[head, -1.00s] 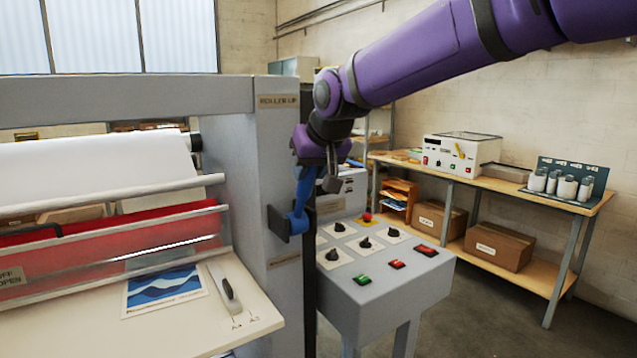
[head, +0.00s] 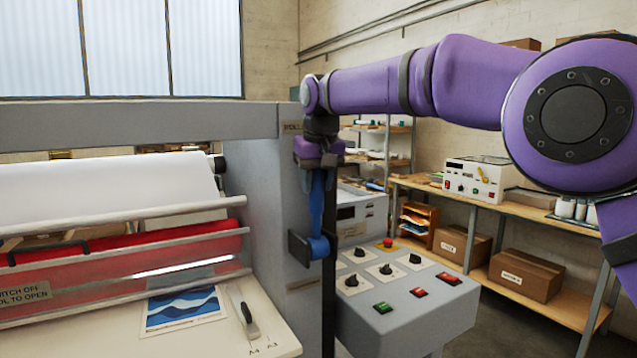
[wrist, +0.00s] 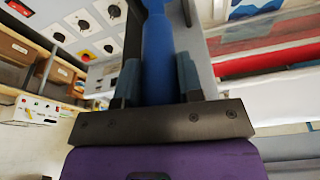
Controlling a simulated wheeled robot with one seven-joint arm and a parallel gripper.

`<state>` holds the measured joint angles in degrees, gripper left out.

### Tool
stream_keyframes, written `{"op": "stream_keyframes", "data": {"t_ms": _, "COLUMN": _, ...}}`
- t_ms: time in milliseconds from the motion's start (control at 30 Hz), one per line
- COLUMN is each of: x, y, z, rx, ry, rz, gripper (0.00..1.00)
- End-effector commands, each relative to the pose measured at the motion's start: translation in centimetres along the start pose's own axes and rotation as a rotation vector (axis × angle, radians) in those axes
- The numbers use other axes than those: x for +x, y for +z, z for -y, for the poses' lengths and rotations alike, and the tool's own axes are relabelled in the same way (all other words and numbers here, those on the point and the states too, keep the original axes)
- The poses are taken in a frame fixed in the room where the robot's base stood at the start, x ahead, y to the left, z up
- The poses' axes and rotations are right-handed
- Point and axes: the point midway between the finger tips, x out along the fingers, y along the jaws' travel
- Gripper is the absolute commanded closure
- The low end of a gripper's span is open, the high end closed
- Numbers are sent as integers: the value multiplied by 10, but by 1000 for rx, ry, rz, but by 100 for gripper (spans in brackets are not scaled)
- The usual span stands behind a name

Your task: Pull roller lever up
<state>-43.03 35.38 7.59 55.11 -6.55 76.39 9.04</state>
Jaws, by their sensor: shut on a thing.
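The blue roller lever (head: 316,205) is on the side post of the grey laminator (head: 262,200). It stands nearly upright, rising from a round blue hub beside a dark bracket (head: 299,249). My gripper (head: 318,170) is at the top of the lever, pointing down, with its fingers shut around the handle. In the wrist view the blue lever (wrist: 157,60) runs between the two fingers of my gripper (wrist: 158,80). A label at the top of the post is partly hidden by my arm.
A control console (head: 400,300) with knobs and buttons stands just right of the post. A white paper roll (head: 110,195) and a red film roll (head: 120,256) are at left, above a feed table (head: 215,335). A wooden workbench (head: 520,215) stands at the back right.

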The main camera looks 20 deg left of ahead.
Motion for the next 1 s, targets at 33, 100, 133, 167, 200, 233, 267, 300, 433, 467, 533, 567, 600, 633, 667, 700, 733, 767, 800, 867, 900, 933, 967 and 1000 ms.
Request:
{"op": "stream_keyframes", "data": {"t_ms": 33, "x": 1, "y": -1, "z": 0, "rx": 0, "ry": 1, "rz": 2, "gripper": 100}}
{"op": "stream_keyframes", "data": {"t_ms": 100, "x": 1, "y": -2, "z": 0, "rx": 0, "ry": 2, "rz": 3, "gripper": 100}}
{"op": "stream_keyframes", "data": {"t_ms": 133, "x": 1, "y": -2, "z": 0, "rx": 0, "ry": 2, "rz": 3, "gripper": 100}}
{"op": "stream_keyframes", "data": {"t_ms": 167, "x": 1, "y": -2, "z": 0, "rx": 0, "ry": 2, "rz": 3, "gripper": 100}}
{"op": "stream_keyframes", "data": {"t_ms": 200, "x": 1, "y": -2, "z": 0, "rx": 0, "ry": 2, "rz": 3, "gripper": 100}}
{"op": "stream_keyframes", "data": {"t_ms": 233, "x": 1, "y": -2, "z": 0, "rx": 0, "ry": 2, "rz": 3, "gripper": 100}}
{"op": "stream_keyframes", "data": {"t_ms": 267, "x": 1, "y": -2, "z": 0, "rx": 0, "ry": 2, "rz": 3, "gripper": 100}}
{"op": "stream_keyframes", "data": {"t_ms": 300, "x": 1, "y": -2, "z": 0, "rx": 0, "ry": 2, "rz": 3, "gripper": 100}}
{"op": "stream_keyframes", "data": {"t_ms": 433, "x": 1, "y": -2, "z": 0, "rx": 0, "ry": 2, "rz": 2, "gripper": 100}}
{"op": "stream_keyframes", "data": {"t_ms": 467, "x": 1, "y": -2, "z": -1, "rx": -1, "ry": 2, "rz": 2, "gripper": 58}}
{"op": "stream_keyframes", "data": {"t_ms": 533, "x": 1, "y": -2, "z": 0, "rx": -1, "ry": 2, "rz": 2, "gripper": 42}}
{"op": "stream_keyframes", "data": {"t_ms": 567, "x": 1, "y": -2, "z": 0, "rx": -1, "ry": 2, "rz": 2, "gripper": 40}}
{"op": "stream_keyframes", "data": {"t_ms": 600, "x": 1, "y": -2, "z": 0, "rx": 0, "ry": 2, "rz": 2, "gripper": 40}}
{"op": "stream_keyframes", "data": {"t_ms": 633, "x": 0, "y": -2, "z": 0, "rx": -1, "ry": 2, "rz": 3, "gripper": 40}}
{"op": "stream_keyframes", "data": {"t_ms": 667, "x": 0, "y": -2, "z": 0, "rx": -1, "ry": 2, "rz": 3, "gripper": 40}}
{"op": "stream_keyframes", "data": {"t_ms": 700, "x": 0, "y": -2, "z": 0, "rx": -1, "ry": 2, "rz": 3, "gripper": 40}}
{"op": "stream_keyframes", "data": {"t_ms": 733, "x": 0, "y": -2, "z": 0, "rx": 0, "ry": 2, "rz": 3, "gripper": 40}}
{"op": "stream_keyframes", "data": {"t_ms": 767, "x": 0, "y": -1, "z": 0, "rx": -1, "ry": 2, "rz": 3, "gripper": 40}}
{"op": "stream_keyframes", "data": {"t_ms": 800, "x": 0, "y": -1, "z": 0, "rx": 0, "ry": 2, "rz": 3, "gripper": 40}}
{"op": "stream_keyframes", "data": {"t_ms": 867, "x": -1, "y": -2, "z": 0, "rx": -1, "ry": 1, "rz": 3, "gripper": 40}}
{"op": "stream_keyframes", "data": {"t_ms": 900, "x": -3, "y": -2, "z": 0, "rx": -1, "ry": 1, "rz": 2, "gripper": 40}}
{"op": "stream_keyframes", "data": {"t_ms": 933, "x": -6, "y": -2, "z": 0, "rx": -1, "ry": 1, "rz": 2, "gripper": 40}}
{"op": "stream_keyframes", "data": {"t_ms": 967, "x": -9, "y": -2, "z": 0, "rx": -1, "ry": 1, "rz": 2, "gripper": 40}}
{"op": "stream_keyframes", "data": {"t_ms": 1000, "x": -14, "y": -2, "z": 0, "rx": -1, "ry": 1, "rz": 2, "gripper": 40}}
